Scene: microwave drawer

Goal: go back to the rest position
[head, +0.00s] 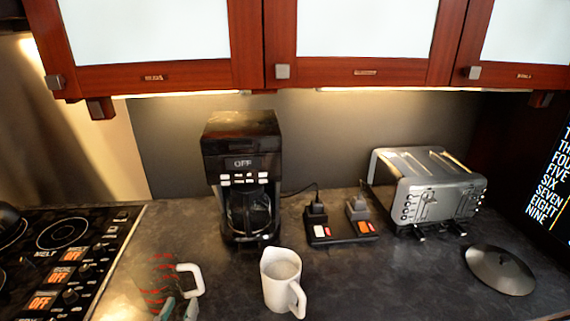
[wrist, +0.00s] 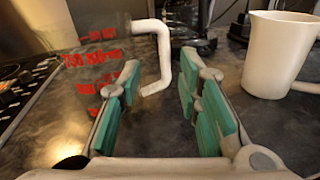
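My gripper (wrist: 159,82) is open, its two teal-padded fingers spread apart with nothing held. In the head view my gripper (head: 178,309) shows at the bottom edge, low and left of centre. A clear measuring cup (wrist: 95,65) with red markings and a white handle (wrist: 164,50) stands just ahead on the left; the handle's lower end shows between the fingertips, and I see no pad pressing on it. In the head view the measuring cup (head: 158,280) is partly hidden at its base by my gripper.
A white pitcher (head: 280,279) stands to the right of my gripper. Behind are a coffee maker (head: 241,150), a black charger-like base (head: 340,230) and a toaster (head: 428,190). A stove (head: 60,240) is left; a round dark lid (head: 500,270) lies right. Cabinets (head: 365,72) hang above.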

